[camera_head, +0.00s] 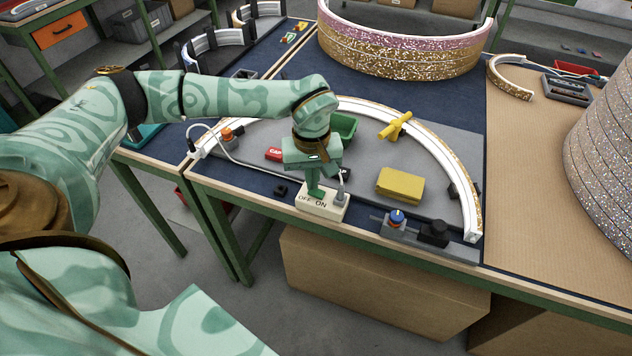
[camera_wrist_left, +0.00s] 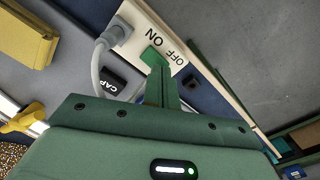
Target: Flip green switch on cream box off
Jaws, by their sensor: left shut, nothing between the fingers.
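The cream box (camera_head: 322,207) sits at the front edge of the blue-topped table, with OFF on its left and ON on its right. In the left wrist view the cream box (camera_wrist_left: 138,30) shows both words, with a bright green switch (camera_wrist_left: 152,56) beside them. My left gripper (camera_head: 316,190) points down at the box top and is shut and empty. In the wrist view its fingers (camera_wrist_left: 160,82) are right at the switch, apparently touching it. The fingers hide part of the switch, so I cannot tell which way it leans. My right gripper is not in view.
A grey plug and cable (camera_wrist_left: 100,55) join the box beside ON. A yellow block (camera_head: 400,185), a green bin (camera_head: 342,127) and a curved white arc (camera_head: 440,150) lie behind. A blue-knobbed device (camera_head: 397,219) stands to the right.

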